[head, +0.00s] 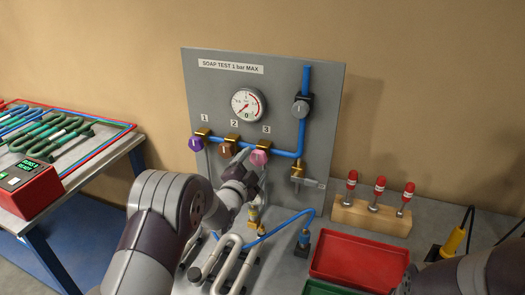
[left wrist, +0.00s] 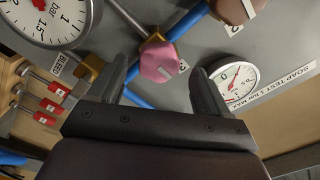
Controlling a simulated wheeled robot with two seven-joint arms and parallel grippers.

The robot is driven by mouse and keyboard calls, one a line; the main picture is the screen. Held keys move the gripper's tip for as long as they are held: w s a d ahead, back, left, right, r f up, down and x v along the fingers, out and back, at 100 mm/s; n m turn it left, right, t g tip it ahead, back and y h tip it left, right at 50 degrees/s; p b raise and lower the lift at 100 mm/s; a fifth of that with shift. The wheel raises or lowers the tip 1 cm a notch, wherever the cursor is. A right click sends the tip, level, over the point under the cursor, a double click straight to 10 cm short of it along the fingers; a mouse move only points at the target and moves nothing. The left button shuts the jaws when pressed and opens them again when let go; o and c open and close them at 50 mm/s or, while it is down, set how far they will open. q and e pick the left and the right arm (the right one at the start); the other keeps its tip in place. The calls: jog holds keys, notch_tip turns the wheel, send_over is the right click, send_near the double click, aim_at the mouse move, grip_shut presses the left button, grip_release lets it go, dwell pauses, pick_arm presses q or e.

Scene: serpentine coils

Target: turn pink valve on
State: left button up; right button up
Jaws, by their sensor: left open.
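The pink valve (head: 260,157) is on the grey panel, below the number 3, with a brass body on the blue pipe. My left gripper (head: 248,163) is open in front of the panel, close to the pink valve. In the left wrist view its two fingers (left wrist: 160,76) stand apart on either side of the knob, with nothing held. Contact with the knob cannot be told. My right gripper is out of view; only part of my right arm shows.
A purple valve (head: 196,143) and a brown valve (head: 228,148) sit left of the pink one. A grey valve (head: 301,108) is at upper right. A gauge (head: 244,104) is above. A red tray (head: 359,262) and a wooden block (head: 370,217) with red-topped tools stand right.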

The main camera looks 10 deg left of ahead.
aim_at(257, 161)
pick_arm(q)
jog(key=w, duration=0.2)
jog(key=w+d+p, duration=0.1)
jog(key=w, duration=0.2)
jog(key=shift+d, duration=0.1)
jog(key=shift+w, duration=0.25)
jog(key=shift+w+f, duration=0.1)
jog(key=shift+w, duration=0.1)
jog(key=c, duration=1)
